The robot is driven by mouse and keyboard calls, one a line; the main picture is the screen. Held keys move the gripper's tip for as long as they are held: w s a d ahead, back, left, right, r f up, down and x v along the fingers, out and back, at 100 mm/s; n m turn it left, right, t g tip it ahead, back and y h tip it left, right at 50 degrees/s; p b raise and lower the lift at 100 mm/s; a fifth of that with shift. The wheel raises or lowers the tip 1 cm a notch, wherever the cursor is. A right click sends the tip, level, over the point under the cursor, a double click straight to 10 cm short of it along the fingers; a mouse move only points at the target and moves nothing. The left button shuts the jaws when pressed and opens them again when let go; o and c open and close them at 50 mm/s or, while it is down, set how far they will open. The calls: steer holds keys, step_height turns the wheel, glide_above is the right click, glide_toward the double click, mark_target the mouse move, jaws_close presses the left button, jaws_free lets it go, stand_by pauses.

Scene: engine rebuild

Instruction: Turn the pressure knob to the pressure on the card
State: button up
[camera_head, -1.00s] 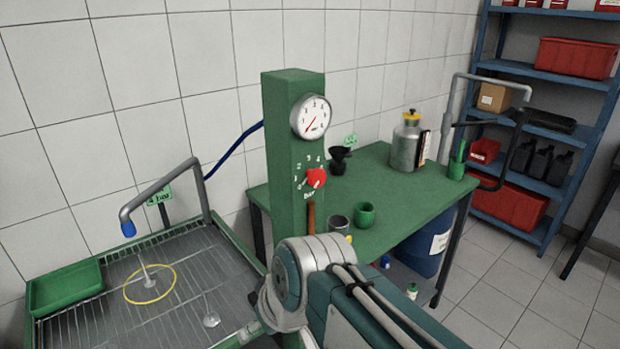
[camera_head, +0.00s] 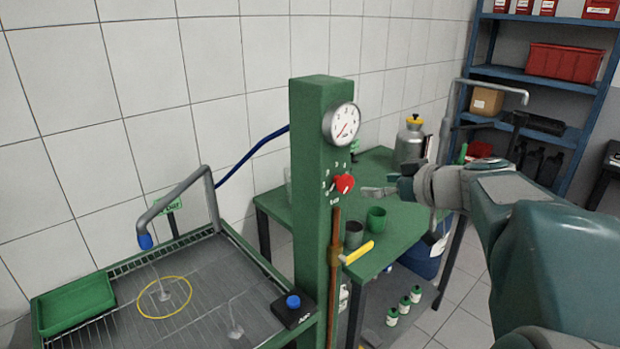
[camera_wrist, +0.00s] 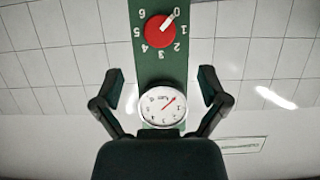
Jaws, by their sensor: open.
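The red pressure knob (camera_head: 344,184) sits on the green post (camera_head: 316,150) below a round white gauge (camera_head: 341,124). In the wrist view, which is upside down, the knob (camera_wrist: 159,31) has a white pointer aimed at 0 on a scale from 0 to 6. The gauge (camera_wrist: 162,107) has a red needle near its low end. A small green card (camera_head: 171,206) behind the bent pipe is partly hidden; it read "4 bar" in the earlier view. My gripper (camera_head: 374,191) is open and empty, just right of the knob and apart from it.
A bent grey pipe (camera_head: 180,197) with a blue tip stands over the wash tray at left. A yellow-handled valve (camera_head: 357,252) is on the post below the knob. A green bench (camera_head: 400,212) with cups and a metal can stands behind.

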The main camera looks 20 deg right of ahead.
mark_target(348, 184)
steer(key=x, duration=0.9)
steer(key=shift+w+f, duration=0.1)
steer(key=shift+f, duration=0.05)
steer(key=c, duration=1.1)
